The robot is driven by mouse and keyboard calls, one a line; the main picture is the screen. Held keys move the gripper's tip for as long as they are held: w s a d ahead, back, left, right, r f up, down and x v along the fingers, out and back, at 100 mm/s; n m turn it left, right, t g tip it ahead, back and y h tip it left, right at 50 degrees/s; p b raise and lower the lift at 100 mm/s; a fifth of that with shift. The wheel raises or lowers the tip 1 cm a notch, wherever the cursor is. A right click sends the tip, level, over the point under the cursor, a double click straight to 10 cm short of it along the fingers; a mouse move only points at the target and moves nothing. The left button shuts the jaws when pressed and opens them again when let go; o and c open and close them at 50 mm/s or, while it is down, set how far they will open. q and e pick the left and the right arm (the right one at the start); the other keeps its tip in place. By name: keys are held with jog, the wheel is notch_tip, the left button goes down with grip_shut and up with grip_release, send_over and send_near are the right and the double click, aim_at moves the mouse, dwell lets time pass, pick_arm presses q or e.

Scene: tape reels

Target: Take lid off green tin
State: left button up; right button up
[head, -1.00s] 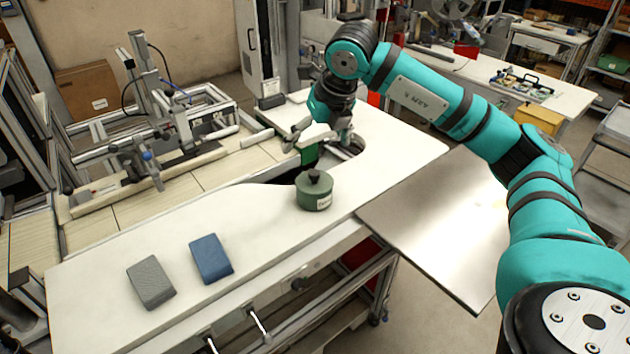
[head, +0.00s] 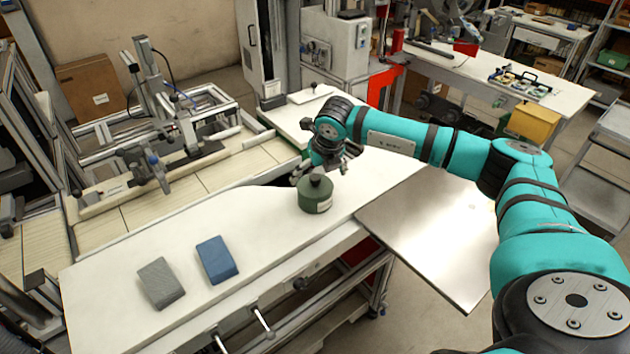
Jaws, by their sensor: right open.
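The green tin (head: 315,203) stands upright on the white worktop, with a pale label on its front. Its lid (head: 317,186) is on it and carries a dark knob (head: 317,180). My right gripper (head: 319,175) is open just above and behind the tin, with its fingers near the knob. I cannot tell whether a finger touches the knob. My left gripper is not in view.
A blue block (head: 217,260) and a grey block (head: 161,283) lie on the white worktop (head: 110,310) at the front left. A metal sheet (head: 435,235) adjoins the worktop on the right. A metal fixture (head: 170,120) stands at the back left.

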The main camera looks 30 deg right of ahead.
aim_at(316, 178)
jog(key=p+x, duration=0.1)
jog(key=x, duration=0.2)
jog(key=shift+w+f, duration=0.15)
jog(key=shift+w, duration=0.05)
jog(key=shift+f, duration=0.3)
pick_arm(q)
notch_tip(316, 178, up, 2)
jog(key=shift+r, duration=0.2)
pick_arm(e)
jog(key=c, duration=1.5)
